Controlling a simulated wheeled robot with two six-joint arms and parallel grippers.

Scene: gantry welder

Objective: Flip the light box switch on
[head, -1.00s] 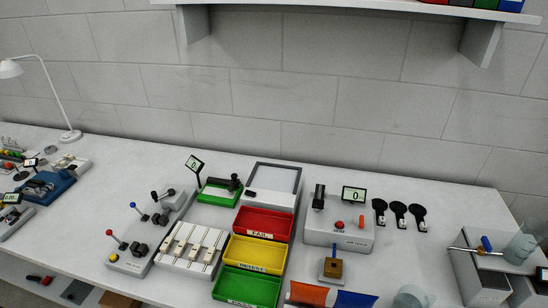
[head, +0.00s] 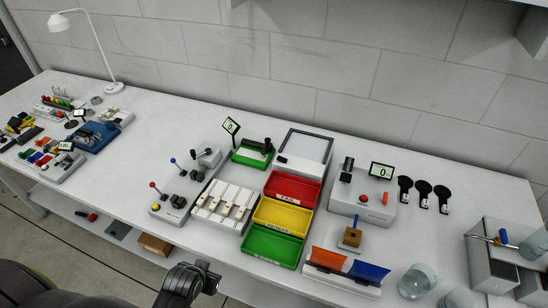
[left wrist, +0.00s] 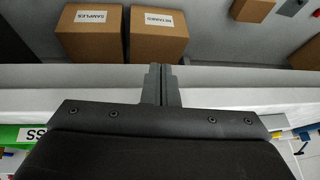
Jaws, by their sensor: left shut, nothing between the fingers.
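My left gripper (left wrist: 160,85) is shut and empty in the left wrist view, over the bench's front edge and far from the light box. A black part of my arm shows at the bottom of the head view. My right gripper is in neither view.
Red (head: 292,189), yellow (head: 279,216) and green (head: 272,246) trays stand in front of the light box. A lever box (head: 180,198) and a slotted white block (head: 228,207) are left; a grey device (head: 350,207) is right. Cardboard boxes (left wrist: 158,35) lie below the bench.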

